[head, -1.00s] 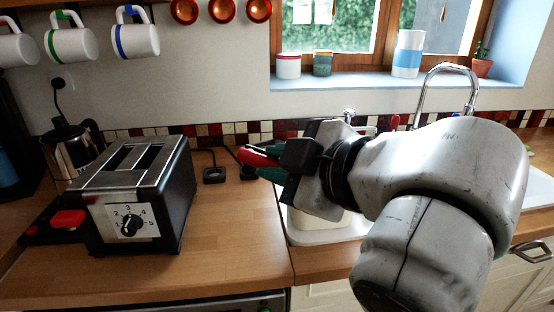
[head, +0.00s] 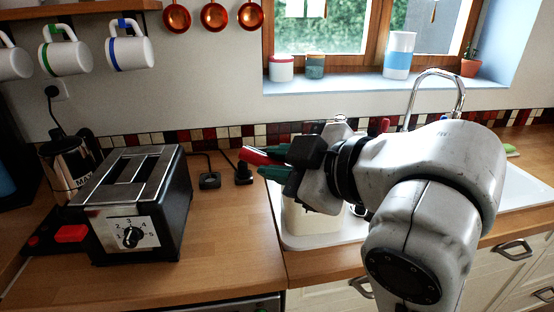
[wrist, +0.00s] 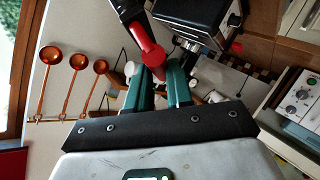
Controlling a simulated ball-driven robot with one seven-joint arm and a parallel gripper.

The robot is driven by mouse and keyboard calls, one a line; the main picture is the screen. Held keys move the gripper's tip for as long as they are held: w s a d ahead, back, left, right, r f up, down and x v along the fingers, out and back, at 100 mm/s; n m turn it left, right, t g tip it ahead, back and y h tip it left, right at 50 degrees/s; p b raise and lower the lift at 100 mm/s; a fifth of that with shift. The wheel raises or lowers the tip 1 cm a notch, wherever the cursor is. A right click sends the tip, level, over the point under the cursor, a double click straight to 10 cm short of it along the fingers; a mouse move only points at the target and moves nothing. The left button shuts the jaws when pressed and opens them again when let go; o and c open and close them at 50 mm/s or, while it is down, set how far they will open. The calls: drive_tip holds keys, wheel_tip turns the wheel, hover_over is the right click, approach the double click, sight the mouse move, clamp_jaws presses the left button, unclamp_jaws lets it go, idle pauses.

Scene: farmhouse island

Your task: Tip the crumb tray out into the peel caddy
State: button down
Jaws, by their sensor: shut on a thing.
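A cream container (head: 308,222), which looks like the peel caddy, stands below my gripper by the sink, partly hidden. A red block (head: 71,234) and a flat dark piece sit at the toaster's left.
A black and silver toaster (head: 135,205) stands on the wooden counter (head: 225,255). A kettle (head: 68,165) is behind it. Two black plugs with cords lie near the back wall. Mugs and copper pans hang above. The counter between the toaster and the sink is mostly clear.

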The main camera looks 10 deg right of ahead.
drive_tip(key=shift+w+d+r+m+g+y+p, duration=0.15)
drive_tip(key=shift+w+d+r+m+p, duration=0.4)
drive_tip(key=shift+p, duration=0.55)
drive_tip(key=shift+w+d+r+m+g+y+p, duration=0.1)
drive_tip(key=shift+d+r+p, duration=0.2)
drive_tip(key=shift+r+p, duration=0.65)
drive_tip(key=shift+w+d+r+m+g+y+p, duration=0.15)
drive_tip(key=shift+w+d+r+m+p, duration=0.25)
drive_tip(key=shift+p, duration=0.85)
drive_tip(key=w+d+r+m+y+p, duration=0.1)
drive_tip(key=w+d+r+m+p, duration=0.1)
drive_tip(key=d+p, duration=0.3)
drive_tip(key=shift+w+r+m+g+y+p, duration=0.35)
drive_tip(key=shift+w+r+p, duration=0.4)
drive_tip(key=shift+p, duration=0.35)
drive_tip(key=shift+d+r, duration=0.1)
drive_tip(key=shift+d, duration=0.05)
drive_tip(key=w+d+r+m+y, duration=0.1)
drive_tip(key=w+d+m, duration=0.1)
drive_tip(key=d, duration=0.3)
drive_tip(key=shift+w, duration=0.75)
drive_tip(key=shift+d+m+g, duration=0.1)
drive_tip(key=shift+m+g, duration=0.15)
drive_tip(key=shift+m, duration=0.05)
